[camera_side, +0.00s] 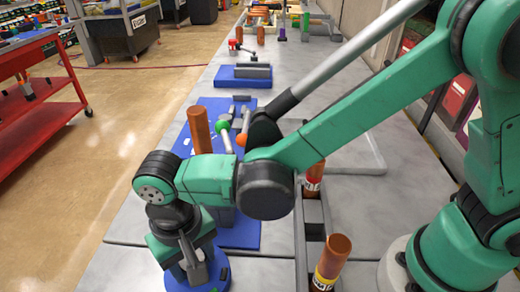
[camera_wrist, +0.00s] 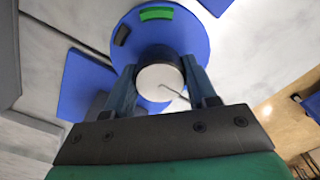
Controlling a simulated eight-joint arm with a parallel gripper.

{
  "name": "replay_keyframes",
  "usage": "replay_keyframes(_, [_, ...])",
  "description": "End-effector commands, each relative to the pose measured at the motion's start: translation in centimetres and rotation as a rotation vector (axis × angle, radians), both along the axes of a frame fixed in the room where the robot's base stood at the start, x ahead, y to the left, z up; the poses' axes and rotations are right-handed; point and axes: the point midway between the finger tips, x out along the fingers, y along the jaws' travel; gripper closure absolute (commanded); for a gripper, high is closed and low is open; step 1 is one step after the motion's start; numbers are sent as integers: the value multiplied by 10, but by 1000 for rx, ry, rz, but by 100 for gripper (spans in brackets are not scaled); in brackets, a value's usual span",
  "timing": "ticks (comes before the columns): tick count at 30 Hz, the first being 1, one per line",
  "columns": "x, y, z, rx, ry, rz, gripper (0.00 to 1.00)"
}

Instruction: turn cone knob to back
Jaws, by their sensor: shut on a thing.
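The knob (camera_wrist: 158,84), dark-sided with a pale round top and a thin dark line on it, stands in the middle of a round blue base (camera_wrist: 186,20) in the wrist view. A green mark (camera_wrist: 156,13) and a black mark (camera_wrist: 122,35) lie near the base's far rim. My gripper (camera_wrist: 160,72) is shut on the knob, with a finger on either side. In the side view my gripper (camera_side: 195,262) points down over the blue base (camera_side: 212,286) at the bottom. There the knob is hidden by the gripper.
A blue board (camera_side: 238,236) lies just behind the base. A copper cylinder (camera_side: 198,130) stands beyond it, near a green ball (camera_side: 222,122) and an orange ball (camera_side: 241,140). A grey rack (camera_side: 305,240) with copper cylinders (camera_side: 333,257) is to the right. The floor lies left.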

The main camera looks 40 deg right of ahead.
Motion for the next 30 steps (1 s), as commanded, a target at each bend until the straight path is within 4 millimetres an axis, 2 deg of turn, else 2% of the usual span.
replay_keyframes(11, [0, 0, 0, -1, 2, -8, 100])
replay_keyframes(12, [0, 0, 0, -1, 2, -8, 46])
replay_keyframes(15, [0, 0, 0, -1, 2, -7, 18])
replay_keyframes(25, [0, 0, 2, 0, 1, -6, 18])
replay_keyframes(30, [0, 0, 20, 0, 1, -6, 18])
